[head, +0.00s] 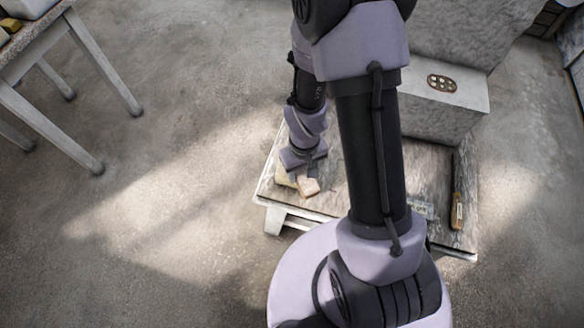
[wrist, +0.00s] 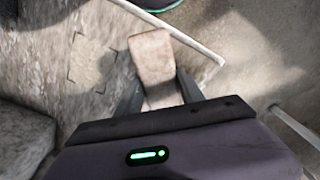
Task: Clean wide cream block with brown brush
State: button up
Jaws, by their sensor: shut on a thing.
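My gripper (wrist: 158,92) points down over the left part of a low table, its two dark fingers on either side of a pale tan block-shaped piece (wrist: 152,55). In the head view the piece (head: 308,187) shows pinkish tan just below my gripper, low over the tabletop. A paler cream patch (head: 285,178) lies against its left; I cannot tell whether this is a separate block. No bristles show, so I cannot tell whether the held piece is the brush or the block. A long brown-handled tool (head: 457,212) with a thin dark end lies at the table's right.
The low table (head: 268,192) has a pale raised edge. A large grey stone box (head: 455,100) with a holed brown oval stands at its back. A small pale label-like item (head: 421,209) lies near my arm. Another table (head: 50,40) stands far left; the floor between is clear.

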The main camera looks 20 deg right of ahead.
jog(key=shift+s, duration=0.25)
jog(key=shift+w+a+r+p, duration=0.1)
jog(key=shift+w+r+p, duration=0.3)
jog(key=shift+w, duration=0.2)
jog(key=shift+w+r+p, duration=0.4)
jog(key=shift+w, duration=0.15)
jog(key=shift+f, duration=0.1)
jog(key=shift+w+d+f, duration=0.15)
jog(key=shift+w+d, duration=0.55)
jog(key=shift+w, duration=0.25)
jog(key=shift+f+b, duration=0.6)
jog(key=shift+w+a, duration=0.15)
jog(key=shift+w, duration=0.9)
jog(key=shift+s+d, duration=0.2)
jog(key=shift+s, duration=2)
